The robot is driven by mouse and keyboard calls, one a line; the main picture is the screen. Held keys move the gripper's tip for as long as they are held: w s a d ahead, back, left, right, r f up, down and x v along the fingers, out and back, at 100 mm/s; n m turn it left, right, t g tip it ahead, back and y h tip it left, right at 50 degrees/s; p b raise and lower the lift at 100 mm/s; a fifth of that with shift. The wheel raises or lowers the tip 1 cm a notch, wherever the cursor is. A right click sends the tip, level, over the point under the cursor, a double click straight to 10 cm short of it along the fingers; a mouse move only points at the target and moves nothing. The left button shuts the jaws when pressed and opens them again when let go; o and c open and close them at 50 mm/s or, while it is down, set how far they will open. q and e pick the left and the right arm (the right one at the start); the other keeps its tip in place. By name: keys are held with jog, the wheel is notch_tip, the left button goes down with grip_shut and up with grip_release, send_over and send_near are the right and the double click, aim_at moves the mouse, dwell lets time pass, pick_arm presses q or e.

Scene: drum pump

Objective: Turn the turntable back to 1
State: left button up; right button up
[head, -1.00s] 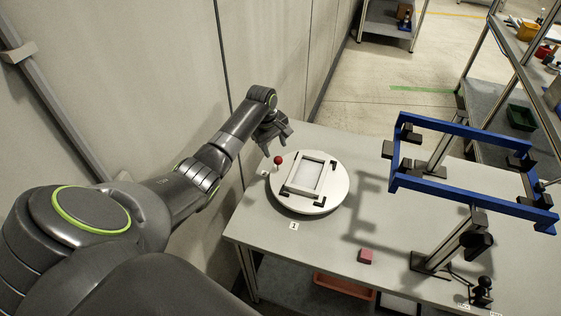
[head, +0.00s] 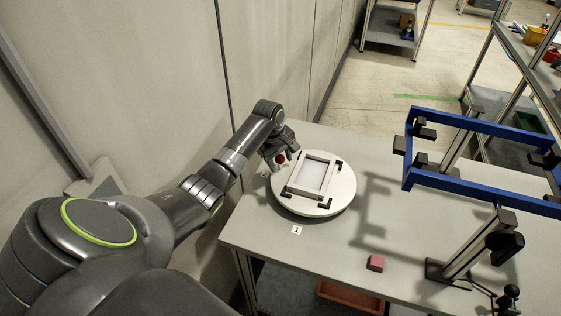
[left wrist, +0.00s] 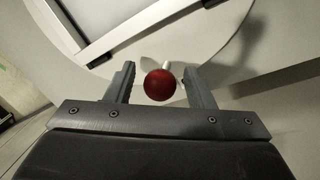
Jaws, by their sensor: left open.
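The round white turntable (head: 330,207) lies on the table with a white rectangular frame (head: 293,187) held on it by black corner pieces. A red ball knob (head: 281,159) on a short pin stands at its far left edge. My left gripper (head: 284,162) is at the knob. In the left wrist view the red knob (left wrist: 159,84) sits between the two open fingers of the left gripper (left wrist: 158,85), with gaps at both sides. A label "1" (head: 297,230) lies on the table at the near side of the turntable. My right gripper is not in view.
A blue frame on a stand (head: 470,184) rises at the right of the table. A pink block (head: 375,263) lies near the front edge. A wall (head: 285,60) runs close along the table's left side. Shelves stand beyond.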

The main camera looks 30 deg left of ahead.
pick_arm(q)
grip_shut()
dwell(0.3)
jog(key=shift+d, duration=0.15)
